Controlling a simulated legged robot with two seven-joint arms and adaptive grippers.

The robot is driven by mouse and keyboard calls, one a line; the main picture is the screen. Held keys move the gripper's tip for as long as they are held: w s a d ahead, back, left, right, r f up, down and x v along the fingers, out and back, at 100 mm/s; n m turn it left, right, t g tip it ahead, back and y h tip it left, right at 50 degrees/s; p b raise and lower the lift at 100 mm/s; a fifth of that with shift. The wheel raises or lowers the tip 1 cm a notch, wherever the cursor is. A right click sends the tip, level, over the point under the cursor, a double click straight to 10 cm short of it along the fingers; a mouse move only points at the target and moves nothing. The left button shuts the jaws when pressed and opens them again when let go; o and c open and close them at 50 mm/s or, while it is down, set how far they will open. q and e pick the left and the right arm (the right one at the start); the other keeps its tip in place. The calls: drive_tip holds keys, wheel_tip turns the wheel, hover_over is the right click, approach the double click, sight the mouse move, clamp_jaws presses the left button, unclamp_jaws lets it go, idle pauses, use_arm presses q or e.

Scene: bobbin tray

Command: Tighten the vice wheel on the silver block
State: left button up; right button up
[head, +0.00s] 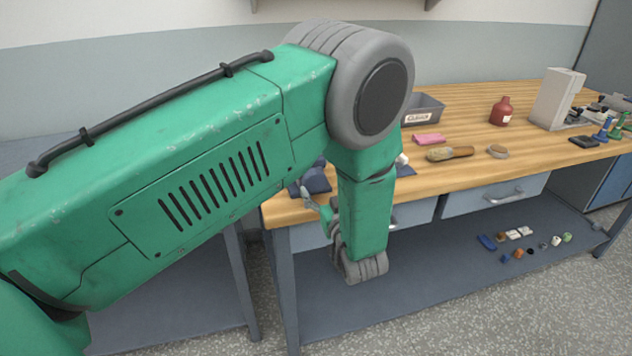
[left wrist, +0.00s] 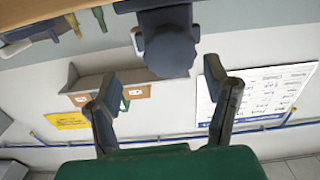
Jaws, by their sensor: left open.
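A dark blue body (head: 314,181), probably the vice, sits at the bench's near left corner in the head view, mostly hidden behind my left arm. In the left wrist view, a blue-grey body with a rounded end (left wrist: 170,50) is at the top middle, probably the same vice. My left gripper (left wrist: 166,92) is open, its fingers wide apart on either side below that rounded end, with nothing between the tips. My right gripper is out of view.
The wooden bench (head: 470,110) holds a grey bin (head: 425,109), a pink block (head: 429,139), a brush (head: 450,154), a red bottle (head: 501,111) and a pale machine (head: 556,97). Small parts lie on the lower shelf (head: 440,270). The bench's front middle is clear.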

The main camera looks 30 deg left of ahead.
sight(316, 183)
use_arm(q)
drive_tip(key=shift+w+r, duration=0.25)
drive_tip(key=shift+w, duration=0.45)
drive_tip(key=shift+w+a+f, duration=0.15)
drive_tip(key=shift+w+a, duration=0.05)
drive_tip(key=shift+a, duration=0.45)
drive_tip(key=shift+g, duration=0.3)
drive_tip(key=a, duration=0.2)
drive_tip(key=a+f, duration=0.1)
drive_tip(key=a, duration=0.2)
drive_tip(key=shift+w+f, duration=0.1)
drive_tip(key=shift+f, duration=0.1)
drive_tip(key=shift+w+d, duration=0.1)
drive_tip(key=c, duration=0.5)
drive_tip(key=d, duration=0.2)
drive_tip(key=shift+d+r, duration=0.4)
drive_tip(key=c, duration=0.7)
drive_tip(key=shift+o, duration=0.3)
drive_tip(key=shift+a+r, duration=0.1)
drive_tip(key=shift+a, duration=0.25)
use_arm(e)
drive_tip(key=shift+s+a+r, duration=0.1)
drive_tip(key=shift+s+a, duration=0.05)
